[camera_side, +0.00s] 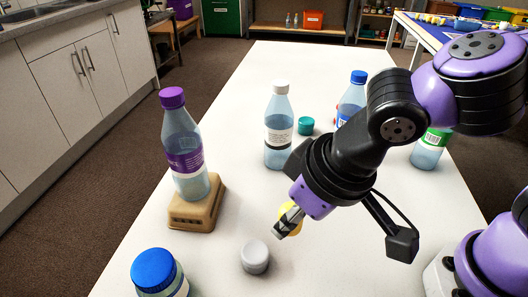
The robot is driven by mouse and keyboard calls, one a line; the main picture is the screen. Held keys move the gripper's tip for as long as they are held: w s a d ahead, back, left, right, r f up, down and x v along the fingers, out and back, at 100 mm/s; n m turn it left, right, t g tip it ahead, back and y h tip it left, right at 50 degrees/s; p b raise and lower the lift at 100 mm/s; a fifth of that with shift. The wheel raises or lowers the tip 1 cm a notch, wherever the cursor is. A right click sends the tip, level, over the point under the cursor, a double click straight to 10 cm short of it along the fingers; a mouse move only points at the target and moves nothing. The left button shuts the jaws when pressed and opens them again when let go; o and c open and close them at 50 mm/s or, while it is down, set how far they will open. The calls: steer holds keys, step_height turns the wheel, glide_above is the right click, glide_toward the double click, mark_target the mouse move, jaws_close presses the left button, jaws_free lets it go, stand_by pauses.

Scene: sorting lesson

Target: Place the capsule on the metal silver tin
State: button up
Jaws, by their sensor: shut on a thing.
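My gripper (288,222) is low over the middle of the table, tilted down to the left, with its jaws shut on a small yellow thing (295,212). I take this to be the capsule; the fingers hide much of it and its full shape cannot be told. A short, round silver-grey tin (255,257) stands on the table below and to the left of my gripper. Its top is bare. The yellow thing and the tin look apart; the height between them is hard to judge.
A purple-capped bottle (183,150) stands on a tan block (197,205). A blue-capped bottle (155,272) is front left. Behind stand a white-capped bottle (279,125), a teal cylinder (306,126), another blue-capped bottle (352,95) and a green-labelled bottle (430,150). The white table (225,130) has clear room.

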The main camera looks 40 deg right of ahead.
mark_target(249, 250)
steer(key=w+a+n+y, duration=0.2)
steer(key=w+a+n, duration=0.15)
steer(key=n, duration=0.25)
steer(key=shift+g, duration=0.3)
steer(key=f, duration=0.7)
steer(key=shift+w+d, duration=0.1)
steer(key=shift+d, duration=0.1)
steer(key=shift+f, duration=0.15)
steer(key=o, duration=0.7)
